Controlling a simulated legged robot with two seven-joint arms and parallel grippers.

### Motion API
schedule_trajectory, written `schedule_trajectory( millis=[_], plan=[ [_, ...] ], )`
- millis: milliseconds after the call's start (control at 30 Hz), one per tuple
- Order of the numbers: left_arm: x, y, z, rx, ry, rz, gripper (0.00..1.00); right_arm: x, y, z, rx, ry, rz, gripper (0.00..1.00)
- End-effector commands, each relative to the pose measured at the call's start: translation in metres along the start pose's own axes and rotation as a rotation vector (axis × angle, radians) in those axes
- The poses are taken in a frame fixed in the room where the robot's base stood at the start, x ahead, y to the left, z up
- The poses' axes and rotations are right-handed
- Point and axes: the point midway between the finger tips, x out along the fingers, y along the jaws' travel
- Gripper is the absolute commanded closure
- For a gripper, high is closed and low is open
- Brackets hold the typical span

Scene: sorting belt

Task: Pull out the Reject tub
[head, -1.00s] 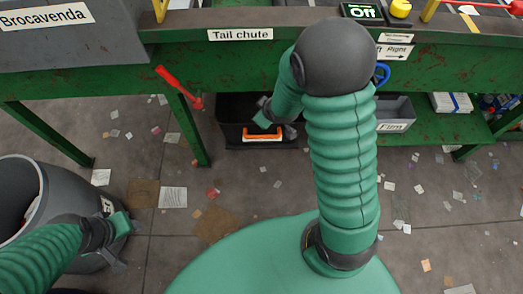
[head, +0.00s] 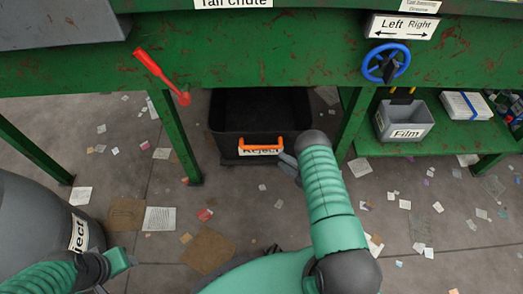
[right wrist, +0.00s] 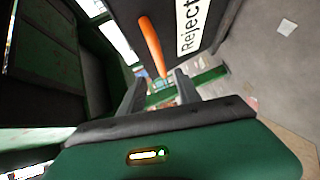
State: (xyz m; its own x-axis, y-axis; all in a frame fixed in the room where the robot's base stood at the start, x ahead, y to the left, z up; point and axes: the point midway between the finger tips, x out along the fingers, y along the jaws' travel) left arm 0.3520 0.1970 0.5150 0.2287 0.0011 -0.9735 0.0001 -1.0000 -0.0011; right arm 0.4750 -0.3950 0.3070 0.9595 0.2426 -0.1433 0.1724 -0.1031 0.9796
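The black Reject tub (head: 225,140) stands on the floor under the green bench. Its orange handle (head: 262,143) sits on the front above a partly covered white label. My right gripper (head: 286,163) is beside the handle's right end. In the right wrist view the fingers of my right gripper (right wrist: 160,92) are apart with nothing held between them. The orange handle (right wrist: 151,45) and the Reject label (right wrist: 190,28) show just beyond the fingertips. My left gripper (head: 122,264) is at the lower left by a grey bin; its fingers are too unclear to judge.
The round grey bin (head: 35,215) stands at the left. Green bench legs (head: 176,140) flank the tub. A red lever (head: 162,76) and a blue handwheel (head: 386,63) are on the bench front. A grey Film tub (head: 405,118) is on the right shelf. Paper scraps litter the floor.

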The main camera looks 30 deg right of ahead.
Motion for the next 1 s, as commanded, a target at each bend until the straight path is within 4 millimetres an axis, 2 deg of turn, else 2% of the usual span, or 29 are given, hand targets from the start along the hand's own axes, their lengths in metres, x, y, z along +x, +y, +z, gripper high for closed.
schedule_trajectory(
  millis=[33,200,433,600,833,1000],
  plan=[
    [0.013,0.0,0.003,0.0,0.0,0.0,0.55,0.016,-0.006,0.0,-0.001,0.004,0.004,0.6],
    [0.035,0.0,0.008,0.0,0.0,0.0,0.55,0.061,-0.007,0.0,0.0,0.003,0.002,0.6],
    [0.057,0.0,0.014,0.0,-0.001,0.0,0.55,0.11,-0.005,0.0,0.001,0.001,0.002,0.6],
    [0.061,0.0,0.015,0.0,-0.001,0.0,0.55,0.123,-0.002,0.0,0.003,-0.001,-0.001,0.6],
    [0.06,0.0,0.014,0.0,0.0,0.0,0.55,0.124,0.0,0.0,0.004,-0.001,-0.002,0.6],
    [0.06,0.0,0.014,0.0,0.0,0.0,0.55,0.124,-0.001,0.0,0.003,-0.002,-0.002,0.81]
  ],
)
